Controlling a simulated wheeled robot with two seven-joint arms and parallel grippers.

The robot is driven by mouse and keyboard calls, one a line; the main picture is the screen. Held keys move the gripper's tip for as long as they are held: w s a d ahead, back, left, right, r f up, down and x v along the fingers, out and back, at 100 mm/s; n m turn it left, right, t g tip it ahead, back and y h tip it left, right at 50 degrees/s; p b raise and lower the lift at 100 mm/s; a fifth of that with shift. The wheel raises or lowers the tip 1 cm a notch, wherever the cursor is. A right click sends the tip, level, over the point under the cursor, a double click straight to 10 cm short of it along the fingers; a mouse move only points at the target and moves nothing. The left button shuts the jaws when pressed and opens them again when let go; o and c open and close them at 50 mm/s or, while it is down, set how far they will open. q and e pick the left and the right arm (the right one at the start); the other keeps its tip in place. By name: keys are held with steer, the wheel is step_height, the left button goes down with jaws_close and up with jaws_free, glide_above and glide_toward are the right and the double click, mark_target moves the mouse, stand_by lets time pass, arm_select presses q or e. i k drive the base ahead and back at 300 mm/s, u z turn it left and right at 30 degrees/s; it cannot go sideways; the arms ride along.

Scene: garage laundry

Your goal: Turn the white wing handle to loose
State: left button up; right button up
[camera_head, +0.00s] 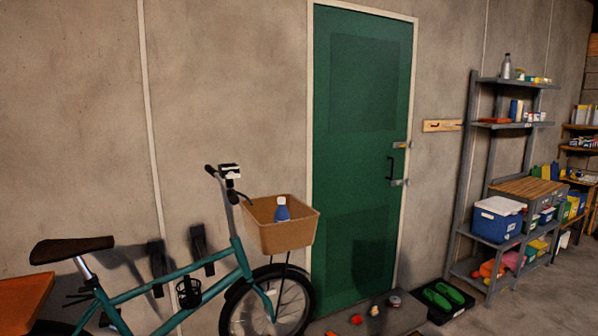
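I cannot make out a white wing handle for certain. A small white and black fitting (229,171) sits at the handlebar of the teal bicycle (205,258), but its shape is too small to read. The green door (355,150) has a black pull handle (389,168) on its right side. Neither of my grippers shows in the view.
The bicycle stands before the wall, with a tan basket (283,237) holding a blue bottle (282,211). An orange surface (22,298) is at the lower left. A grey shelf unit (476,150) and a black tray (443,303) with green shoes stand right of the door. Small items lie before it.

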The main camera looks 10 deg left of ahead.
mark_target(230, 174)
steer(key=z, duration=0.2)
steer(key=i, duration=0.9)
steer(key=u, duration=0.2)
